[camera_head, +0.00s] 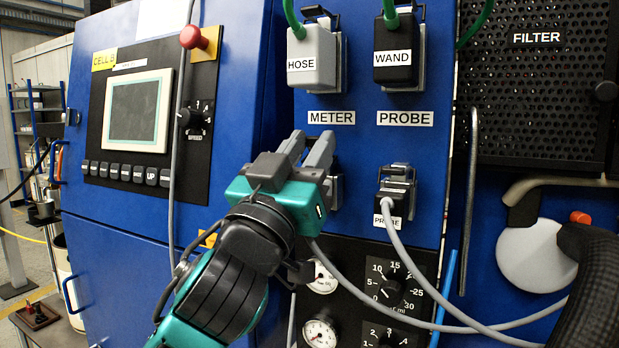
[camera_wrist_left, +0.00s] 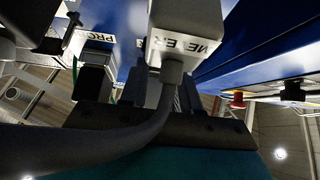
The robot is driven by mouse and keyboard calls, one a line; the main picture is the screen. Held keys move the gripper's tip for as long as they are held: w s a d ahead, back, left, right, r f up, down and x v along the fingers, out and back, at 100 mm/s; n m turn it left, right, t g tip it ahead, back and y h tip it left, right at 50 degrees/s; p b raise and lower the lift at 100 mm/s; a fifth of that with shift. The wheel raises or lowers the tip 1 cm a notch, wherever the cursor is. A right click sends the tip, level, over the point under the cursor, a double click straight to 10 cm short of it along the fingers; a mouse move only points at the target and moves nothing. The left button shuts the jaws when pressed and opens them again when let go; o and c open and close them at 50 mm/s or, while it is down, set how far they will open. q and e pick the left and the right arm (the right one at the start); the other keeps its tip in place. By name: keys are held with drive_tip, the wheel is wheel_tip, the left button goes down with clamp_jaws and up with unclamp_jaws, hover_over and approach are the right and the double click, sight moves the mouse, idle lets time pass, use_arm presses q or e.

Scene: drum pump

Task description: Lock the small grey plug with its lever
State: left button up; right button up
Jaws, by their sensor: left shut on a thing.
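The small grey plug (camera_wrist_left: 185,25) with a METER label is large in the left wrist view, its grey cable (camera_wrist_left: 140,138) running down and left. In the head view the plug is hidden behind my left gripper (camera_head: 312,150), below the METER sign (camera_head: 331,117). Part of its dark socket frame (camera_head: 338,190) shows beside the gripper. My left gripper is at the socket, its fingers reaching past the plug in the left wrist view. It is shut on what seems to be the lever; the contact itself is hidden. My right gripper is out of view.
A black PROBE plug (camera_head: 391,208) with a metal lever (camera_head: 398,178) is to the right. Larger HOSE (camera_head: 312,58) and WAND (camera_head: 394,50) plugs sit above. Gauges and dials (camera_head: 390,288) are below. Grey cables (camera_head: 425,270) hang across the lower right.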

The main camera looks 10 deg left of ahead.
use_arm(q)
drive_tip(key=shift+f+t+b, duration=0.1)
drive_tip(key=shift+t+b, duration=0.2)
drive_tip(key=shift+b, duration=0.15)
drive_tip(key=o, duration=1)
